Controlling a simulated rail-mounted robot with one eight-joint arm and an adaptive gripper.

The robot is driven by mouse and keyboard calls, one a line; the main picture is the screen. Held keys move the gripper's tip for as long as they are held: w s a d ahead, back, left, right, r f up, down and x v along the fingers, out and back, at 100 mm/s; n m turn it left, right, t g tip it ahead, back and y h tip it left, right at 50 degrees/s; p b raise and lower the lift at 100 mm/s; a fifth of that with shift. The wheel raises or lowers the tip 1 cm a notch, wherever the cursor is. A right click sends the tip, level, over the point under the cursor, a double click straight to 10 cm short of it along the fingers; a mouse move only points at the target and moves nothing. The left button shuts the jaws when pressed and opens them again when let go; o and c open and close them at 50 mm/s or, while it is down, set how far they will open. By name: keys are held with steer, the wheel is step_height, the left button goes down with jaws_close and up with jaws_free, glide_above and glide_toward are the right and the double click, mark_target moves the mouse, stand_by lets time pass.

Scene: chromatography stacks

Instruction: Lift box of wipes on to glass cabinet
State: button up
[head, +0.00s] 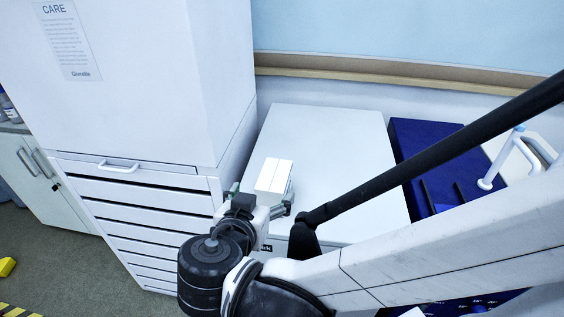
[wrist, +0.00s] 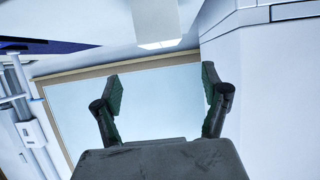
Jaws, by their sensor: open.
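A small white box (head: 274,174), which looks like the box of wipes, is on or just above a white flat-topped unit (head: 330,130); I cannot tell if it touches the top. My gripper (head: 262,194) is open, at the near side of the box, one finger to each side. In the wrist view the box (wrist: 155,18) shows at the top of the picture, beyond the open fingertips (wrist: 162,80), and nothing is clearly between the fingers. The gripper hides the box's near lower part. I cannot tell for sure which unit is the glass cabinet.
A tall white cabinet (head: 150,80) with a CARE sign stands over drawers (head: 150,215) at the left. A dark blue tray-like unit (head: 425,150) with a white handle-like part (head: 490,180) is at the right. A wooden ledge (head: 400,72) runs along the back. The white top behind the box is clear.

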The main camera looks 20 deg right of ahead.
mark_target(274, 175)
steer(key=shift+f+b+x, duration=0.1)
steer(key=shift+b+x, duration=0.65)
steer(key=shift+x, duration=2.6)
steer(key=shift+f+b+x, duration=0.15)
steer(key=shift+b+x, duration=0.55)
steer(key=shift+x, duration=2.7)
steer(key=shift+a, duration=0.2)
steer(key=c, duration=1.3)
steer(key=shift+r, duration=0.1)
step_height(274, 175, up, 9)
steer(key=p, duration=0.3)
steer(key=w+r+n+y+p, duration=0.1)
steer(key=w+p, duration=0.3)
steer(key=w, duration=0.1)
steer(key=w+r+n+t+y+p, duration=0.1)
steer(key=w+r+p, duration=0.1)
steer(key=w+p, duration=0.3)
steer(key=w+r+n+y+p, duration=0.1)
steer(key=w+r+p, duration=0.1)
steer(key=w+p, duration=0.3)
steer(key=shift+a+r+n+t+y, duration=0.15)
steer(key=shift+a+n+t+y, duration=0.15)
steer(key=shift+a+y, duration=0.1)
